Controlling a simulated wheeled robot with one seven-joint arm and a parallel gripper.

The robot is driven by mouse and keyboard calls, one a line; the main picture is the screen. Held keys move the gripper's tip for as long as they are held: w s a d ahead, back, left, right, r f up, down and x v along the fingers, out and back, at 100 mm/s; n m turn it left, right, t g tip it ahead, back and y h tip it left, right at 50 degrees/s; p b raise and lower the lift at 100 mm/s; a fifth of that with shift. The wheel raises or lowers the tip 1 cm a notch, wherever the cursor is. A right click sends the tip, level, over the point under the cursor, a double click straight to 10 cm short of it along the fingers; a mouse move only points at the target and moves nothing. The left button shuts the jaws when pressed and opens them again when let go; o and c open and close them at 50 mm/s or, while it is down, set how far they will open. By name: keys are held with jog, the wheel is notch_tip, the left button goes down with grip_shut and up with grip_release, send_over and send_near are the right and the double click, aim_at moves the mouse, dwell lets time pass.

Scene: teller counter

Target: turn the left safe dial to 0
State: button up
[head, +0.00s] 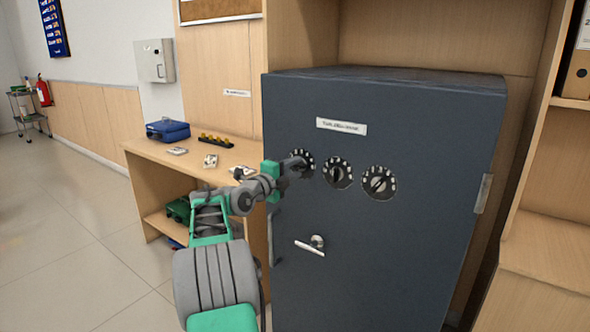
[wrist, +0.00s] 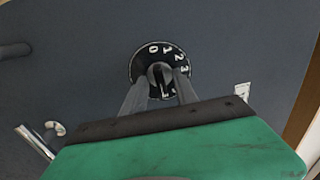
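The left safe dial (head: 301,161) is a black disc with white numbers on the dark safe door, partly hidden by my gripper (head: 288,168) in the head view. In the wrist view the left dial (wrist: 160,75) shows 0 at its upper left, then 1, 2 and 3 clockwise; its lower part is hidden. My gripper (wrist: 160,90) has its two grey fingers apart, one on each side of the dial's grey knob. I cannot tell whether they press on the knob. The knob's bar stands near upright in this view. The pointed number is unclear.
The middle dial (head: 337,172) and right dial (head: 379,182) sit close beside it on the safe (head: 400,250). A lever handle (head: 312,245) juts out below. A wooden desk (head: 190,163) with small items stands left. Open floor (head: 80,240) lies further left.

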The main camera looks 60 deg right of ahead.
jog(key=shift+d, duration=0.4)
jog(key=shift+c, duration=0.2)
grip_shut()
